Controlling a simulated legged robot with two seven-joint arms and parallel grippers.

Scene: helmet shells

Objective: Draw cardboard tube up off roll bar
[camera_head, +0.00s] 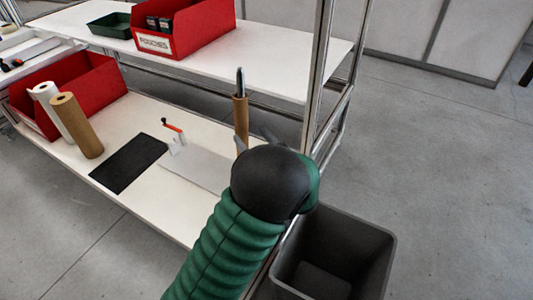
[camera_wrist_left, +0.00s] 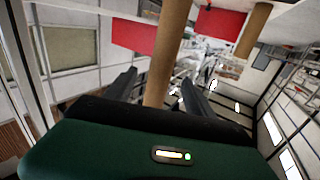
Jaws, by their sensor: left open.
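The brown cardboard tube (camera_head: 241,123) stands upright near the right end of the lower white shelf. The dark tip of the roll bar (camera_head: 240,82) pokes out of its top; the rest of the bar is hidden inside. My left gripper (camera_head: 255,140) is at the tube's lower part, mostly hidden behind my dark wrist and green arm. In the left wrist view the tube (camera_wrist_left: 168,55) passes between the two open fingers of my left gripper (camera_wrist_left: 160,88), with gaps on both sides. My right gripper is not in view.
A black mat (camera_head: 129,163) and a red-handled tool (camera_head: 173,128) lie mid-shelf. A metal post (camera_head: 317,80) and a grey bin (camera_head: 345,232) are at the right.

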